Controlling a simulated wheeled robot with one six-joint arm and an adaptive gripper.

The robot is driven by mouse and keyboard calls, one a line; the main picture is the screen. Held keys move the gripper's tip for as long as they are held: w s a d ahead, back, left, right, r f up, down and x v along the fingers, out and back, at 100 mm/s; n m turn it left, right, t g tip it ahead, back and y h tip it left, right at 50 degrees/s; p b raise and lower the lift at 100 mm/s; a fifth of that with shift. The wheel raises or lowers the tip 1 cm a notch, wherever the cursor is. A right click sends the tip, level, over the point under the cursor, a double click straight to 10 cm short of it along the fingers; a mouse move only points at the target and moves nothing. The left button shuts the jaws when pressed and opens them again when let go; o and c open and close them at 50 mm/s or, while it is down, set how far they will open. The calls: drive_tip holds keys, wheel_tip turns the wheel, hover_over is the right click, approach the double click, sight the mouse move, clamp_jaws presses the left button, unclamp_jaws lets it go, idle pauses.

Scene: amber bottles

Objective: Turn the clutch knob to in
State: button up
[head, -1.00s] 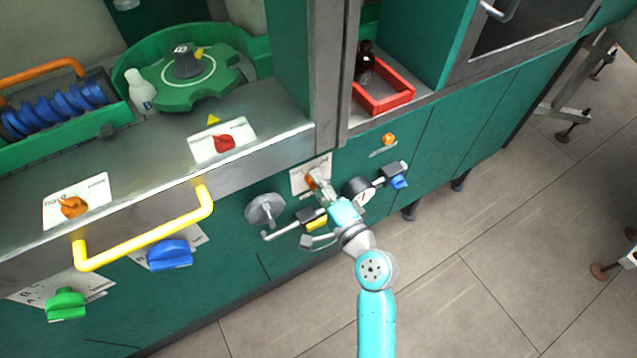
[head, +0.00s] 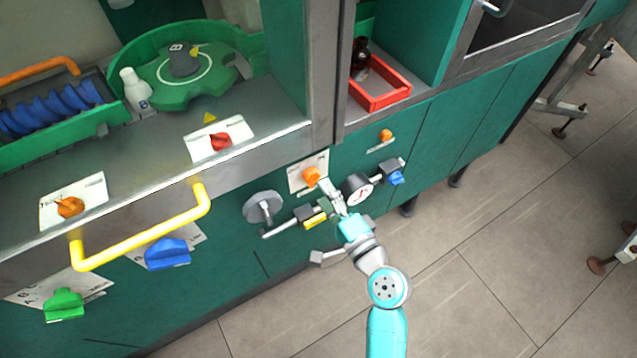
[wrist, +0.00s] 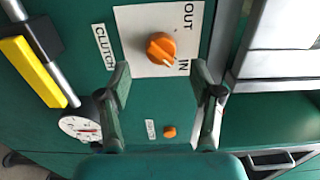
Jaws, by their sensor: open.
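The clutch knob (head: 311,175) is orange and sits on a white plate (head: 297,186) on the green front panel. In the wrist view the knob (wrist: 161,47) is seen nearly face-on, with CLUTCH printed at its left, OUT at its upper right and IN at its lower right. My gripper (head: 324,194) is just below and right of the knob in the head view. In the wrist view my gripper (wrist: 163,80) is open and empty, its fingertips apart on either side below the knob, not touching it.
A pressure gauge (head: 357,190) and a valve with a yellow handle (head: 316,221) are close to my gripper. A grey handwheel (head: 263,208) is to the left. A smaller orange knob (head: 385,135) is up and right. A yellow rail (head: 140,240) juts out at left.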

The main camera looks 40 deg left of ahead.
drive_tip(key=v, duration=0.7)
drive_tip(key=shift+d, duration=0.3)
drive_tip(key=shift+s, duration=0.1)
